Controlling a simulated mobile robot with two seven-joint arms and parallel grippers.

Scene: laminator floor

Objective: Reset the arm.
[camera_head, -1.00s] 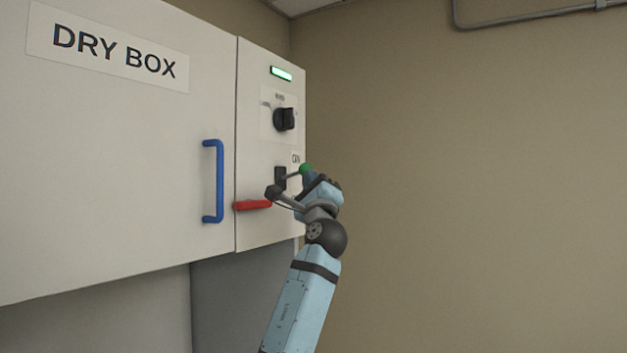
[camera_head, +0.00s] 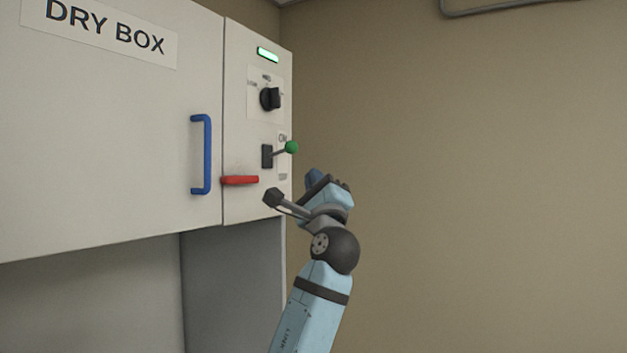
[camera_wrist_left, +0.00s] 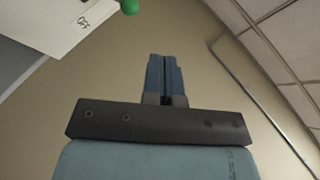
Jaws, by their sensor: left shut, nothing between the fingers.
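My left arm comes up from the bottom of the head view, and its gripper (camera_head: 314,177) stands just right of the dry box's control panel. In the left wrist view its blue fingers (camera_wrist_left: 164,78) are together with nothing between them. The green-knobbed lever (camera_head: 291,147) sticks out from the panel above and left of the gripper, apart from it. Its green knob (camera_wrist_left: 129,6) also shows at the top edge of the left wrist view, beyond the fingertips. My right gripper is in neither view.
The white dry box (camera_head: 100,140) has a blue door handle (camera_head: 206,155), a red handle (camera_head: 240,180), a black rotary knob (camera_head: 271,98) and a lit green lamp (camera_head: 268,54). Bare wall (camera_head: 470,180) and free space lie to the right.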

